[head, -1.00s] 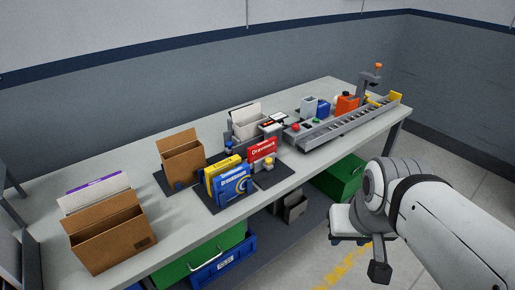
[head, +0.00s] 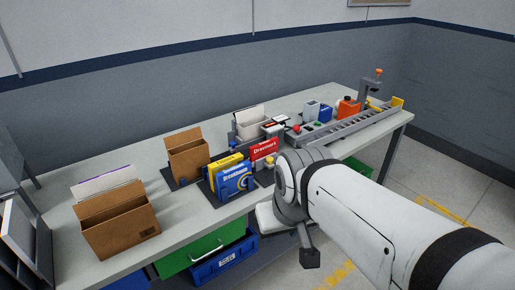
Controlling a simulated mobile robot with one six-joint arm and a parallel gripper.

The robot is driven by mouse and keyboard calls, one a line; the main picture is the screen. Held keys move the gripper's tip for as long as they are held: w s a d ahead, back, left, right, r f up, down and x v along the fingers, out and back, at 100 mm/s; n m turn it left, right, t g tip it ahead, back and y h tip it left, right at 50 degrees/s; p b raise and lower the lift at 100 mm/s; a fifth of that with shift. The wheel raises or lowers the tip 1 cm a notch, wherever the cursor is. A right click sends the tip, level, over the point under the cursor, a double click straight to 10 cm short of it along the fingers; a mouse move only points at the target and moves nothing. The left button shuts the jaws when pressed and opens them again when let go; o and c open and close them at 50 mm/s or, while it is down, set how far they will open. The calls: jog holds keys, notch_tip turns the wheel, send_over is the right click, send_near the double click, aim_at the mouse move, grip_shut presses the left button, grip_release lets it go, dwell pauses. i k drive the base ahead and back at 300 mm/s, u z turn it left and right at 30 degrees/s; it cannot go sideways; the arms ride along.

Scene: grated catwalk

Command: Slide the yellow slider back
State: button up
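A small yellow block (head: 397,102) stands at the far right end of the grey conveyor-like rail (head: 345,131). Another small yellow piece (head: 374,107) shows at the foot of the grey post. A yellow-topped knob (head: 270,161) sits by the box holders at mid-table. I cannot tell which of these is the yellow slider. My white arm reaches in from the lower right, and its joint covers part of the table's front edge. A dark block at my arm's end (head: 310,257) hangs in front of the table. No pair of fingertips can be made out.
Brown cartons (head: 120,227), blue and yellow boxes (head: 235,181) and a red box (head: 264,149) stand on the table (head: 190,220). An orange item (head: 348,107) stands behind the rail. A green drawer (head: 192,255) and blue bin (head: 222,262) are below. Floor at right is clear.

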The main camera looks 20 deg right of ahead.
aim_at(268, 161)
jog(key=z, duration=0.05)
jog(key=i, duration=1)
jog(key=u, duration=0.05)
